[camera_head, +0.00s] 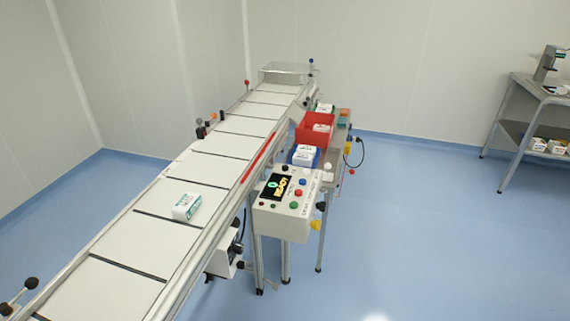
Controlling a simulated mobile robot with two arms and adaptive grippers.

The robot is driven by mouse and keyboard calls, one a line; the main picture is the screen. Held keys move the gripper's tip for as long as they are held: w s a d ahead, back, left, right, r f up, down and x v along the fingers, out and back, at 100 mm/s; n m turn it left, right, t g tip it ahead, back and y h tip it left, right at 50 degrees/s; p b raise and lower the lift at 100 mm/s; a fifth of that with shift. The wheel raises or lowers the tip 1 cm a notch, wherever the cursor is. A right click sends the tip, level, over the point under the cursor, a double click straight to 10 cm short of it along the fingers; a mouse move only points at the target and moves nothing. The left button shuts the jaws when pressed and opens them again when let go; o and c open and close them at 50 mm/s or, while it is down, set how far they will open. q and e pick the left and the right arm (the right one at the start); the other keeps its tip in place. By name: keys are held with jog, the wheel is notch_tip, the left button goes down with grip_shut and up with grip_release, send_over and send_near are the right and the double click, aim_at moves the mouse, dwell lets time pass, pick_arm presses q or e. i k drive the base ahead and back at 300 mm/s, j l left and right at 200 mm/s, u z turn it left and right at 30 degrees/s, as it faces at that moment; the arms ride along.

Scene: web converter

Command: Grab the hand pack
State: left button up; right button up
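A small white pack with green print (186,206) lies on the white flighted conveyor (128,241), in the near-middle part of the belt between two dark cross bars. I cannot read its print, so I cannot tell for sure that it is the hand pack. Other white packs sit in a blue bin (291,158) and a red bin (303,136) on a side table to the right of the conveyor. Neither of my grippers shows in the head view.
A control box (290,205) with a lit screen and coloured buttons stands right of the conveyor. Metal rails run along both belt edges, with black and red knobs on the left. A grey bench (544,95) stands far right. The blue floor between is clear.

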aim_at(298, 159)
jog(key=i+l+u, duration=0.3)
jog(key=u, duration=0.15)
jog(key=i+l+u, duration=0.2)
jog(key=l+u, duration=0.2)
jog(key=i+l, duration=0.15)
jog(key=l, duration=0.25)
jog(key=i+l+u, duration=0.15)
jog(key=l, duration=0.25)
jog(key=i+l, duration=0.15)
jog(key=l, duration=0.25)
jog(key=i+l+u, duration=0.1)
jog(key=l, duration=0.3)
jog(key=i+l+u, duration=0.1)
jog(key=l, duration=0.3)
jog(key=i+l, duration=0.15)
jog(key=l, duration=0.3)
jog(key=i+l+u, duration=0.15)
jog(key=l, duration=0.25)
